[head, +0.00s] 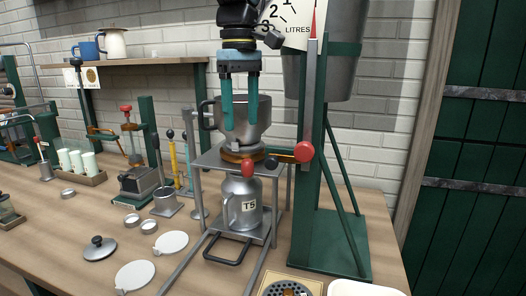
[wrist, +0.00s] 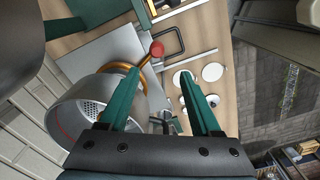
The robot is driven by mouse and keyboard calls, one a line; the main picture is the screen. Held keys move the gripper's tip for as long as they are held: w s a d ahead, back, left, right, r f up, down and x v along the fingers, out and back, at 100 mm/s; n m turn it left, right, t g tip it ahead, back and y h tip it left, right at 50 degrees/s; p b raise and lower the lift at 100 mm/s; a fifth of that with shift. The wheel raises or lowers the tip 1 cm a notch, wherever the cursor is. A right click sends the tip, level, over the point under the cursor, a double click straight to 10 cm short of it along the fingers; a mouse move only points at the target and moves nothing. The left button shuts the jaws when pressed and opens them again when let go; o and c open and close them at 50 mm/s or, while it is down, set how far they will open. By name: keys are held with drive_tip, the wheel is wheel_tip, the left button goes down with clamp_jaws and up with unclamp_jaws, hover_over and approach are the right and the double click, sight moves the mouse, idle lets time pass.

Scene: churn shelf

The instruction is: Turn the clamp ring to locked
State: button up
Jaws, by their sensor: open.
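The brass-coloured clamp ring (head: 236,156) sits under the steel hopper (head: 259,128) on a grey stand. It also shows in the wrist view (wrist: 134,72), with an arm ending in a red knob (wrist: 157,48). In the head view a red knob (head: 248,169) is in front of the ring, and a larger red ball (head: 304,151) is on a rod to its right. My gripper (head: 240,122) is open and empty, pointing down, its teal fingers overlapping the hopper in this view. In the wrist view the ring lies left of my gripper (wrist: 158,82). I cannot tell its locked mark.
A churn labelled T5 (head: 242,207) stands below the ring on the stand's lower shelf. A green post (head: 307,190) with a grey tank (head: 325,75) rises close on the right. Lids (head: 135,275) and small tools lie left on the bench.

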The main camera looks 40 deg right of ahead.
sight(246, 160)
drive_tip(key=shift+s+d+f, duration=0.25)
drive_tip(key=shift+d, duration=0.2)
wheel_tip(246, 160, down, 10)
drive_tip(key=shift+r+p, duration=0.1)
drive_tip(key=shift+p, duration=0.65)
drive_tip(key=shift+c, duration=0.2)
drive_tip(key=shift+a, duration=0.1)
clamp_jaws()
idle(0.5)
